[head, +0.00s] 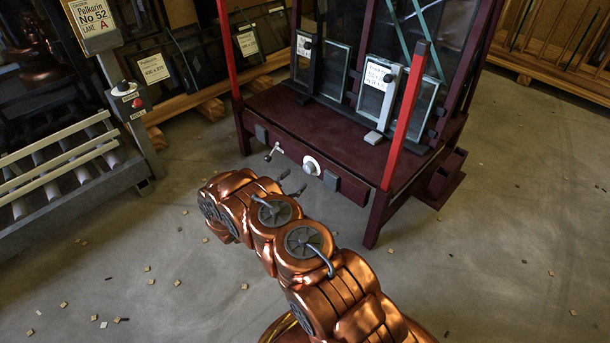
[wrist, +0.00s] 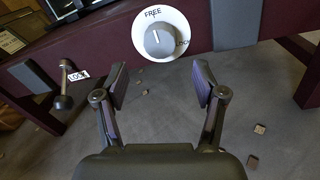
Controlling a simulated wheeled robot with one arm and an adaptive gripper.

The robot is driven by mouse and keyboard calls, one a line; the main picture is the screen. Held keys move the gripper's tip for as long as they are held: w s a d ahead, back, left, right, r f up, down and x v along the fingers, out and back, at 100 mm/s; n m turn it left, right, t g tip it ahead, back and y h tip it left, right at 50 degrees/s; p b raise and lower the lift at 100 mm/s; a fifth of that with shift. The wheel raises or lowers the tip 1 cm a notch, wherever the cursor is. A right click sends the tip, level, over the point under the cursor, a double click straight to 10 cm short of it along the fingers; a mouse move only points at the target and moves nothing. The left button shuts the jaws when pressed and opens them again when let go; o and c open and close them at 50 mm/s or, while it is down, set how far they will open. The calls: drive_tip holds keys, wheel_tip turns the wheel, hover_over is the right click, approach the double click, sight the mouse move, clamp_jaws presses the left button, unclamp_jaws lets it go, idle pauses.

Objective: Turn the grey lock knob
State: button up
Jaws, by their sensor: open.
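The grey lock knob (wrist: 158,40) sits on a round white dial (wrist: 142,50) on the dark red front beam. The dial reads FREE at the top and LOCK at the right. The knob's white mark points up, close to FREE. In the head view the knob and dial (head: 311,166) show small on the frame's front. My gripper (wrist: 160,84) is open and empty, its two fingers just below the dial in the wrist view and not touching it. In the head view my gripper (head: 291,183) is in front of the beam, partly hidden by my arm.
A small crank lever (wrist: 63,86) with a white label hangs left of the dial. Grey blocks (wrist: 236,22) sit on the beam at either side. A red post (head: 405,115) rises at the frame's front right corner. A roller conveyor (head: 60,165) stands at left.

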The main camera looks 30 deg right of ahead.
sight(307, 171)
drive_tip(key=shift+b+x, duration=1.05)
drive_tip(key=shift+x, duration=2.1)
drive_tip(key=shift+c, duration=0.2)
drive_tip(key=c, duration=1.1)
